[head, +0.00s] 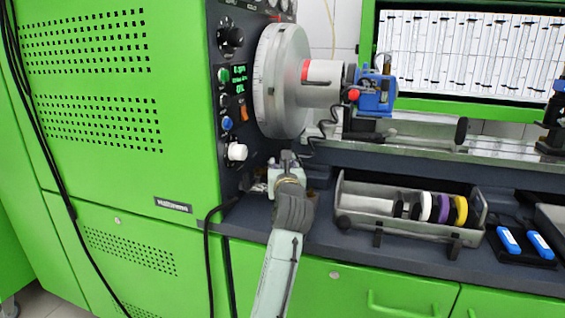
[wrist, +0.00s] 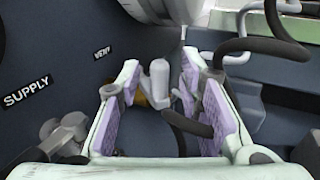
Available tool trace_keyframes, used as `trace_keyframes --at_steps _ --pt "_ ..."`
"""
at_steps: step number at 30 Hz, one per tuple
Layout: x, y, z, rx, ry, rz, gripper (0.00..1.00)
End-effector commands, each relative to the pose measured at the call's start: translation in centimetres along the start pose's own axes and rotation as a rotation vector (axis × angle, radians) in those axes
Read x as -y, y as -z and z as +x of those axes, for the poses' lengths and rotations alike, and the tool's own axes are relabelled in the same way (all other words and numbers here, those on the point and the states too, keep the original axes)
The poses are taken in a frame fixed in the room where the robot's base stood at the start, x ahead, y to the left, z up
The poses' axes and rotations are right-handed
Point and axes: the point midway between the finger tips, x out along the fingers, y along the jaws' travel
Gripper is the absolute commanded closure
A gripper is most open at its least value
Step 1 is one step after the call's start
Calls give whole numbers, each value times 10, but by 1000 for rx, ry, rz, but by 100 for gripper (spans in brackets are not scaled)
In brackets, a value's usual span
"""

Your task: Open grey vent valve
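The grey vent valve (wrist: 159,83) shows in the wrist view as a light grey upright handle with a brass-coloured part at its base. It is on the dark panel, right of the VENT label (wrist: 103,52). My gripper (wrist: 161,70) is open, with one purple-padded finger on each side of the handle. Gaps show between handle and pads, so I see no grip. In the head view my gripper (head: 287,161) is at the lower end of the control panel, and it and the wrist hide most of the valve.
A second grey valve (wrist: 64,135) sits below the SUPPLY label at left. A black hose (wrist: 262,46) runs at upper right. The large grey disc (head: 283,82) is above my gripper. A metal tray (head: 400,226) with coloured rings stands to the right on the bench.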

Motion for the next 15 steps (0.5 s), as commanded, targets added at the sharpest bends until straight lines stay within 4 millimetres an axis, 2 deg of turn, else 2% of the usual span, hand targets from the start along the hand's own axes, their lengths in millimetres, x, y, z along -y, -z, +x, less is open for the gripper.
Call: trace_keyframes --at_steps 10,15 --pt "0 0 5 0 0 0 67" --pt "0 0 5 0 0 0 78"
